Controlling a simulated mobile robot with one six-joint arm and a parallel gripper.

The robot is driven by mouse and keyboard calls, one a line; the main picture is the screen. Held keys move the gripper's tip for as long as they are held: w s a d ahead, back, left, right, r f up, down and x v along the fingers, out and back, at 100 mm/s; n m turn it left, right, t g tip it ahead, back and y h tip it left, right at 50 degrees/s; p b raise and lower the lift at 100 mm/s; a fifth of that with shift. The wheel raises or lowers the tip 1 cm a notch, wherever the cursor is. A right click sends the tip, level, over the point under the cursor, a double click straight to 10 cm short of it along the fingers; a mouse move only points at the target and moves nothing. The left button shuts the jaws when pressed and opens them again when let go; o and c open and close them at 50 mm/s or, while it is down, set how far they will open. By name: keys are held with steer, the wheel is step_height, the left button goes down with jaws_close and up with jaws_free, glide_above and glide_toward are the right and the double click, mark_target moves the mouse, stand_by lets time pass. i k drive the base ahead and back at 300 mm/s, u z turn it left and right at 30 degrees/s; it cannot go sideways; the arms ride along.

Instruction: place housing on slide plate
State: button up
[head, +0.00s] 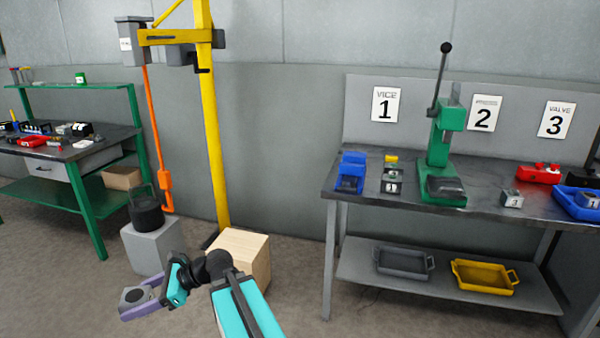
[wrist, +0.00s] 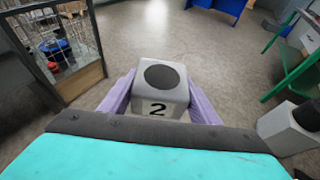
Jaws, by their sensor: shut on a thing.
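The housing (head: 133,296) is a grey block with a dark round top. In the wrist view the housing (wrist: 157,92) shows a black "2" on its near face. My gripper (head: 140,302) has purple fingers, one on each side of the housing, and is shut on it. It holds the housing upright, well away from the workbench at the right. In the wrist view my gripper (wrist: 160,95) fills the lower middle. I cannot tell which part is the slide plate.

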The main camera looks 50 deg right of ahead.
mark_target(447, 185)
steer(key=z, duration=0.35)
steer(key=i, duration=0.45)
steer(key=z, duration=0.75)
steer(key=i, duration=0.7)
steer(key=z, duration=0.4)
